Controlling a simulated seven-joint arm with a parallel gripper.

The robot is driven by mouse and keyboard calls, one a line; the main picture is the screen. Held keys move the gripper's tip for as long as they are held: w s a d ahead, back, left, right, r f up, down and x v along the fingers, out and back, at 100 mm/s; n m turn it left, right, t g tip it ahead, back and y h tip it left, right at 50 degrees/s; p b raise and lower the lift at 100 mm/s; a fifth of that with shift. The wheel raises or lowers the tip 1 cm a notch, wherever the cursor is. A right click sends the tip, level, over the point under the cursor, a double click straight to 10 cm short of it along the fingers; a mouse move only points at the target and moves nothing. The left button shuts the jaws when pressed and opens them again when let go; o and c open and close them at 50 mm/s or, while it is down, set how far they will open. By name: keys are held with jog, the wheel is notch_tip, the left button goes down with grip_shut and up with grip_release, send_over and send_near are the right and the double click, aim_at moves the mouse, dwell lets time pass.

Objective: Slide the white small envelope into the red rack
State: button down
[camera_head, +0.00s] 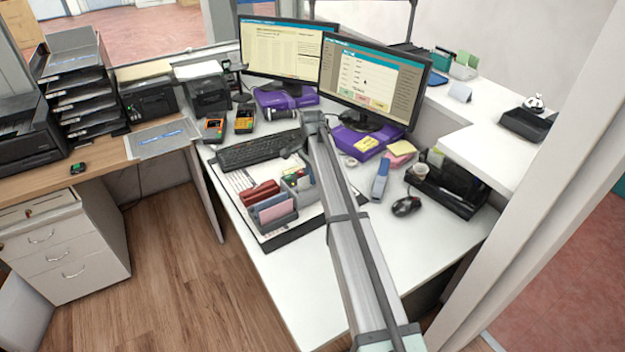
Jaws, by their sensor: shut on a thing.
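The red rack (261,192) stands on the desk mat, left of my arm, among other small holders. My gripper (291,154) is above and a little right of it, small in view and partly covered by my own arm. It is shut on a pale thing (293,168), which looks like the white small envelope. The envelope's lower edge and exact tilt are hard to make out. I cannot tell whether it touches the grey-blue holder (302,190) below it. It appears apart from the red rack.
A grey holder with a pink envelope (276,211) stands in front of the red rack. A keyboard (258,149) lies behind. A stapler-like blue-grey device (380,182) and a mouse (407,206) are right of my arm. The white desk (300,272) is clear in front.

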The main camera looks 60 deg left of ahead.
notch_tip(320, 180, up, 8)
jog(key=shift+s+a+r, duration=0.1)
jog(key=shift+s+r, duration=0.05)
jog(key=shift+r, duration=0.2)
jog(key=s+a+f, duration=0.3)
jog(key=s+a, duration=0.1)
jog(key=s, duration=0.3)
jog(key=s+a+f, duration=0.4)
jog(key=s+a, duration=0.1)
jog(key=s, duration=0.3)
jog(key=shift+f, duration=0.2)
jog(key=shift+f, duration=1.85)
dwell(1.4)
jog(key=c, duration=1.2)
grip_release()
